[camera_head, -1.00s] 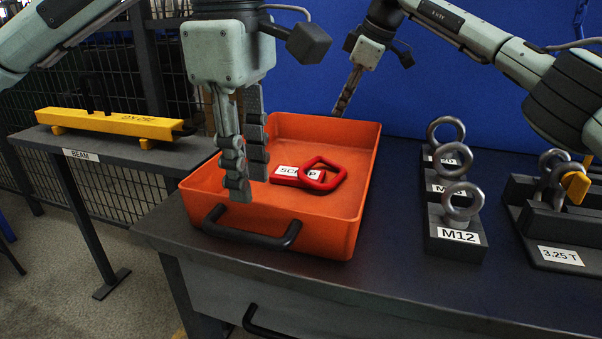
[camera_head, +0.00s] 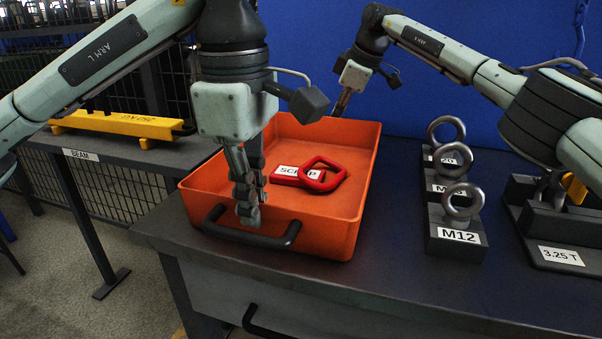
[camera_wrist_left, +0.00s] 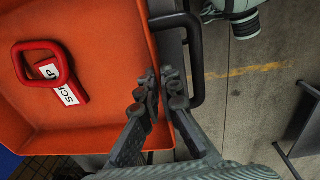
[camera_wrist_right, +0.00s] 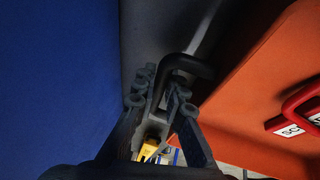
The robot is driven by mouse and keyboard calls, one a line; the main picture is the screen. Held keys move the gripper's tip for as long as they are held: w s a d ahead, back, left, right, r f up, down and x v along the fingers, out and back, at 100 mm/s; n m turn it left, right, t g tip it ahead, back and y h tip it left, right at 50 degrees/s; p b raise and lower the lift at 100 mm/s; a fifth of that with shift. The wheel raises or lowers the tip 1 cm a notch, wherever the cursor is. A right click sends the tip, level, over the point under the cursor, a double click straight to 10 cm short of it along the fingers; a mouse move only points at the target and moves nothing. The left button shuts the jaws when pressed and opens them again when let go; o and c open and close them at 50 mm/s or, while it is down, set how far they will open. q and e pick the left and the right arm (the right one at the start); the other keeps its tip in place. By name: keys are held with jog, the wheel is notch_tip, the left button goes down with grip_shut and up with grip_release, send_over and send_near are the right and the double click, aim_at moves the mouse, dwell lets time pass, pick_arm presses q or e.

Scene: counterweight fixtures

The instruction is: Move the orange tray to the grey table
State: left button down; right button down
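The orange tray (camera_head: 335,215) sits on a dark workbench in the head view. A black handle (camera_head: 285,238) shows on its near side. Inside it lie a red ring-shaped piece (camera_head: 322,178) and a SCRAP label. My left gripper (camera_head: 249,215) is at the near rim, just by that handle. In the left wrist view its fingertips (camera_wrist_left: 164,82) are close together beside the rim, with the handle bar to their right. My right gripper (camera_wrist_right: 160,90) is at the far side, with a black handle (camera_wrist_right: 190,64) between its fingers. Firm contact is unclear for both.
The workbench (camera_head: 380,280) also carries the M12 eyebolt stand (camera_head: 455,240) and a 3.25 T fixture (camera_head: 560,250) to the right. A grey side table (camera_head: 110,155) at left holds a yellow beam (camera_head: 120,123). A blue wall (camera_head: 460,80) stands behind.

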pick_arm(q)
jog(key=shift+r, duration=0.15)
pick_arm(e)
jog(key=shift+r, duration=0.15)
